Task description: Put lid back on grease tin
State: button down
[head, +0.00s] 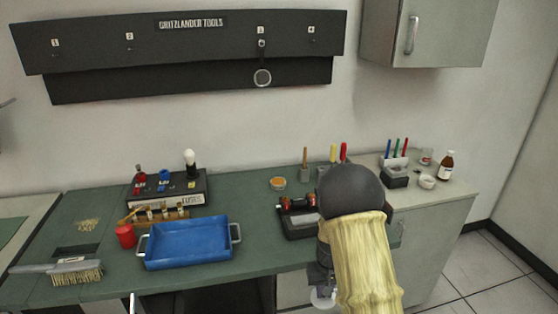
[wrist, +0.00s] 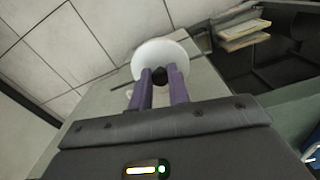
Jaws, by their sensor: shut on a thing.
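The grease tin (head: 278,183) appears to be the small round tin with orange contents and no lid on it, on the green bench near the wall, left of my arm. My gripper (wrist: 162,78) is shut on the dark knob of a pale round lid (wrist: 172,50), seen in the wrist view. In the head view, the lid (head: 322,299) shows low in front of the bench's front edge, partly hidden by my gripper (head: 321,283). The lid is well apart from the tin.
A blue tray (head: 187,243) lies on the bench left of my arm. A black holder with red rolls (head: 298,218) stands between my arm and the tin.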

jog(key=w+a+r+n+p, duration=0.3)
jog(key=w+a+r+p, duration=0.8)
jog(key=a+r, duration=0.1)
jog(key=shift+w+a, duration=0.25)
